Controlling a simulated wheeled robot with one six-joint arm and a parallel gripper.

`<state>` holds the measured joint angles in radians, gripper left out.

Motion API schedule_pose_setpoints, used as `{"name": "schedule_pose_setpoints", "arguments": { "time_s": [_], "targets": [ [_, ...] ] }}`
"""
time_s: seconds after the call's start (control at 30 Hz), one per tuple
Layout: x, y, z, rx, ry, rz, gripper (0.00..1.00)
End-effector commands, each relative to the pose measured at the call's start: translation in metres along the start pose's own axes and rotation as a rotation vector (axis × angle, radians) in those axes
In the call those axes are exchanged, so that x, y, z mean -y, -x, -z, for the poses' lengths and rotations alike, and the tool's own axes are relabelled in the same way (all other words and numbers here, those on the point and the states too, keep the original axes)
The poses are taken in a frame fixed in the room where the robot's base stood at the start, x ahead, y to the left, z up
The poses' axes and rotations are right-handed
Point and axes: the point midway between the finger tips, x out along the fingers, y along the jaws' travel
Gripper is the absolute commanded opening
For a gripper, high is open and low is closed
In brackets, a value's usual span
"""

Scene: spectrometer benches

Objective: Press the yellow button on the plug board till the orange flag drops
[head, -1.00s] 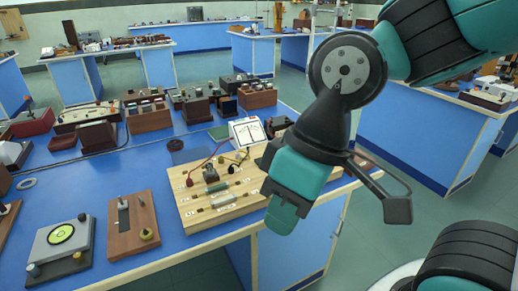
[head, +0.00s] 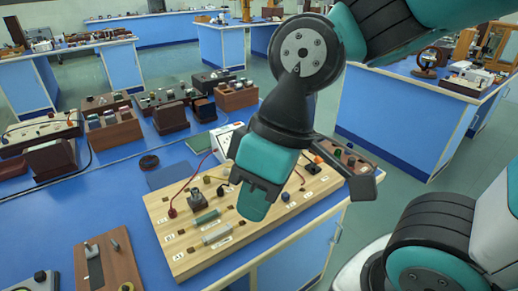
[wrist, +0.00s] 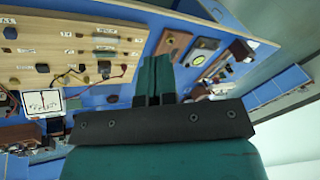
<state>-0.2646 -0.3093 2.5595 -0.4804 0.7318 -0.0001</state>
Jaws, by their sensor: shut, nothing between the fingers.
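The pale wooden plug board (head: 182,253) lies on the blue bench, with terminals, resistors and labels on it. It also shows in the wrist view (wrist: 20,75). My gripper (head: 251,213) hangs over the right half of the board, fingers pointing down, shut and empty. The shut fingers show in the wrist view (wrist: 154,72), beside the board's edge in the picture. I cannot pick out the yellow button for sure; my gripper hides part of the board. A small orange piece (head: 317,159), perhaps the flag, shows beyond my gripper at the board's far right; its state is unclear.
A white meter (head: 226,140) stands behind the board, with red leads nearby. A brown board (head: 118,268) lies to the left. Several wooden boxes (head: 110,130) crowd the back of the bench. The bench's front edge is close to the board; open floor lies right.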

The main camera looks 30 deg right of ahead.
Motion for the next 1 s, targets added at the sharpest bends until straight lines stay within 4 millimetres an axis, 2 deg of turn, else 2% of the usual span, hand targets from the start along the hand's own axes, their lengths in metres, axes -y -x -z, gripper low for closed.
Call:
{"name": "schedule_pose_setpoints", "arguments": {
  "time_s": [0.37,0.47,0.53,0.57,0.67,0.7,0.77,0.8,0.87,0.9,1.0],
  "targets": [
    [-0.003,0.0,0.004,-0.008,-0.012,-0.001,0.0],
    [-0.016,0.0,0.022,-0.044,-0.069,-0.005,0.0],
    [-0.037,-0.001,0.044,-0.092,-0.146,-0.012,0.0],
    [-0.049,-0.001,0.055,-0.119,-0.186,-0.017,0.0],
    [-0.102,-0.004,0.095,-0.226,-0.338,-0.038,0.0],
    [-0.127,-0.005,0.109,-0.274,-0.402,-0.049,0.0],
    [-0.166,-0.007,0.126,-0.344,-0.495,-0.066,0.0],
    [-0.193,-0.008,0.135,-0.389,-0.554,-0.078,0.0],
    [-0.234,-0.01,0.144,-0.459,-0.642,-0.1,0.0],
    [-0.262,-0.012,0.147,-0.503,-0.697,-0.114,0.0],
    [-0.327,-0.017,0.148,-0.608,-0.823,-0.149,0.0]
  ]
}}
